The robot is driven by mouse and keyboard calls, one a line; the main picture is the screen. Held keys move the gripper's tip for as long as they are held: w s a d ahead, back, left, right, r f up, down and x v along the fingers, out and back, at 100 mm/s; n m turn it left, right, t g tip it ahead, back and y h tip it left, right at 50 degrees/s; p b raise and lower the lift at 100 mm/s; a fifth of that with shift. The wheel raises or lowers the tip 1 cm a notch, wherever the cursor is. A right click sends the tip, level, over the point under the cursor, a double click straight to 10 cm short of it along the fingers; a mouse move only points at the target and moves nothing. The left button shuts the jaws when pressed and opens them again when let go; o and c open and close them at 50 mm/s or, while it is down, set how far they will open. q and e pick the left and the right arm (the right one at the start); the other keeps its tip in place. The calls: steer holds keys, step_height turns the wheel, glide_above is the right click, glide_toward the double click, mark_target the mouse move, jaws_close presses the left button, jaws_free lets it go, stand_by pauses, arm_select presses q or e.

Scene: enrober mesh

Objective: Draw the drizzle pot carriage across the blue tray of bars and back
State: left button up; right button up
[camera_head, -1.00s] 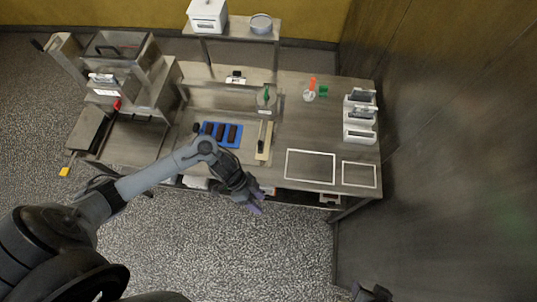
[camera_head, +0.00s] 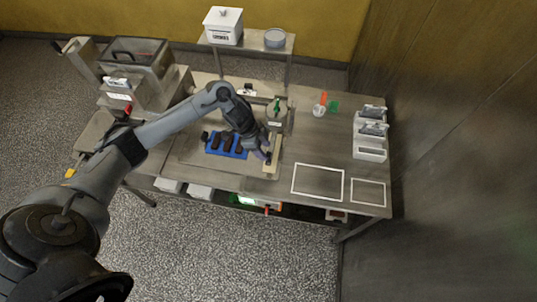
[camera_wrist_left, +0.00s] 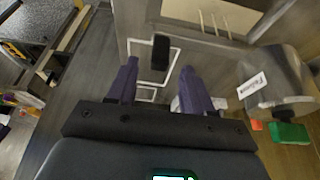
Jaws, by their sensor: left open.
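The blue tray (camera_head: 224,154) lies on the bench with several dark bars on it. The drizzle pot (camera_head: 275,121), a grey round pot with a green part on top, stands to the tray's right; it also shows in the left wrist view (camera_wrist_left: 272,78) with a white label. A black upright handle (camera_wrist_left: 160,52), apparently the carriage's, stands by the pale strip (camera_head: 271,170). My left gripper (camera_head: 264,154) is open above the strip, right of the tray. In the wrist view its purple fingers lie either side of the handle's line, apparently not touching it. My right gripper is out of view.
Two white outlined rectangles (camera_head: 318,196) mark clear bench at the front right. A white holder rack (camera_head: 369,154) stands at the right edge. An orange and green item (camera_head: 322,103) stands behind. A shelf with a white box (camera_head: 223,38) is at the back.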

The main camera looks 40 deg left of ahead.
mark_target(267, 154)
arm_select(q)
steer(key=shift+x, duration=2.55)
jaws_close()
